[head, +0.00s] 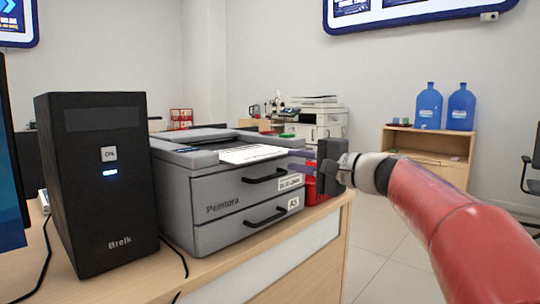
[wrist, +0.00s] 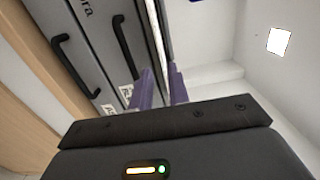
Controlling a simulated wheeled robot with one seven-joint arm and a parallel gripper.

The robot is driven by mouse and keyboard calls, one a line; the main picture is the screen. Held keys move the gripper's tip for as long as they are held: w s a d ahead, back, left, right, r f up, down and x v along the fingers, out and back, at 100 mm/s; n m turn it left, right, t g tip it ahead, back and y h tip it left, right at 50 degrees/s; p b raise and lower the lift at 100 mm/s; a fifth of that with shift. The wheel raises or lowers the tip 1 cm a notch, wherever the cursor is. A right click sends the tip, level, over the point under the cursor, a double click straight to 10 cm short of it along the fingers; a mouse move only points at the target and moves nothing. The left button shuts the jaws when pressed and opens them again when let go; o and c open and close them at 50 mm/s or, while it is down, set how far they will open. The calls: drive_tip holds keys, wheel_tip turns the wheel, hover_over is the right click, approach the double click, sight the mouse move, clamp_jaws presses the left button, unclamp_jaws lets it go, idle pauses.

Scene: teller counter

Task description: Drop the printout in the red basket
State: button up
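The printout (head: 252,153) is a white printed sheet lying on top of the grey printer (head: 222,208), near its right side in the head view. My gripper (head: 298,160) is just right of the sheet, level with the printer top, its purple fingers pointing left at it. In the wrist view the fingers (wrist: 162,88) stand apart with a gap between them. A thin pale strip shows beyond the gap; I cannot tell if it is the sheet's edge. The red basket (head: 317,193) stands on the counter right of the printer, partly hidden behind my gripper.
A black computer tower (head: 105,180) stands left of the printer on the wooden counter (head: 325,240). The printer's drawer handles face front. Far behind are a white copier (head: 318,122) and a shelf (head: 430,150) with blue bottles. The floor at right is open.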

drive_tip(key=p, duration=0.2)
approach(250, 152)
drive_tip(key=x, duration=0.2)
drive_tip(key=shift+w+a, duration=0.2)
drive_tip(key=shift+w, duration=0.05)
drive_tip(key=shift+c, duration=0.4)
clamp_jaws()
wheel_tip(250, 152, up, 3)
drive_tip(key=shift+f+p, duration=0.1)
drive_tip(key=shift+p, duration=0.8)
drive_tip(key=shift+f, duration=0.15)
